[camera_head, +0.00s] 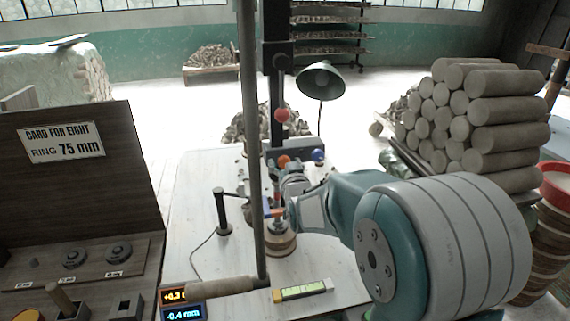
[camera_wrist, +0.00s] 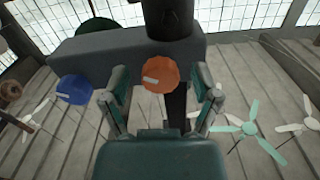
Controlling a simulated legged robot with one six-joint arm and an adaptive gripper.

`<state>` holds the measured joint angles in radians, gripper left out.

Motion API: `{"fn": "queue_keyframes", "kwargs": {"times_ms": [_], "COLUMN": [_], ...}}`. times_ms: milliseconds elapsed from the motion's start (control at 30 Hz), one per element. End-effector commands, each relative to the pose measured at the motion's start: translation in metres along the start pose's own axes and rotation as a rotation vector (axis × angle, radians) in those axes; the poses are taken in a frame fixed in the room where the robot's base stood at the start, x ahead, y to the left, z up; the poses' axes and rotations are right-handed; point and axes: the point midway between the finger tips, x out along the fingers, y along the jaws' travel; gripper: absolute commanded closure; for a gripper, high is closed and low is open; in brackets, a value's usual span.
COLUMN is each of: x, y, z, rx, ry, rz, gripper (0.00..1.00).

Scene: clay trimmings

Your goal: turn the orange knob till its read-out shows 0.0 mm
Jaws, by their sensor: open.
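The orange knob (camera_wrist: 160,75) has a pale index mark and sits on a dark grey block (camera_wrist: 100,45). It also shows in the head view (camera_head: 284,161), beside a blue knob (camera_head: 318,155). My gripper (camera_wrist: 160,92) is open, with one finger on either side of the orange knob and a gap visible at both sides. I cannot tell how deep the knob lies between the fingertips. The orange-lit read-out (camera_head: 172,295) shows "+0." and an unclear last digit, its right part covered by a wooden handle. The blue-lit read-out (camera_head: 183,314) shows "-0.4 mm".
A grey upright rod (camera_head: 250,120) with a wooden handle (camera_head: 213,289) stands left of my arm. A red ball knob (camera_head: 282,115) sits above the block. A green lamp (camera_head: 321,80) stands behind. Stacked clay logs (camera_head: 480,120) are at the right; a card reads "RING 75 mm" (camera_head: 62,145).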

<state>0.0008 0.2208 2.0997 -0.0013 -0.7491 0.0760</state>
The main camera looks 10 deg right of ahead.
Motion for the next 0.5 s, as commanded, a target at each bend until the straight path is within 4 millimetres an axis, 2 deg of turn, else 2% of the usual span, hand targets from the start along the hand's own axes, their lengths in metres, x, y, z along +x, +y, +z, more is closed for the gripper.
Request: {"fn": "queue_keyframes", "kwargs": {"times_ms": [167, 200, 367, 400, 500], "x": [0.0002, 0.0001, 0.0, 0.0, 0.0], "y": [-0.0001, 0.0, -0.0001, -0.0001, -0.0003], "z": [-0.0001, -0.0002, -0.0003, -0.0004, -0.0004], "rx": [0.0, 0.0, 0.0, 0.0, 0.0], "ry": [0.0, 0.0, 0.0, 0.001, 0.001], "rz": [0.0, 0.0, 0.0, 0.0, -0.001], "gripper": [0.21, 0.26, 0.97, 1.0, 1.0]}}
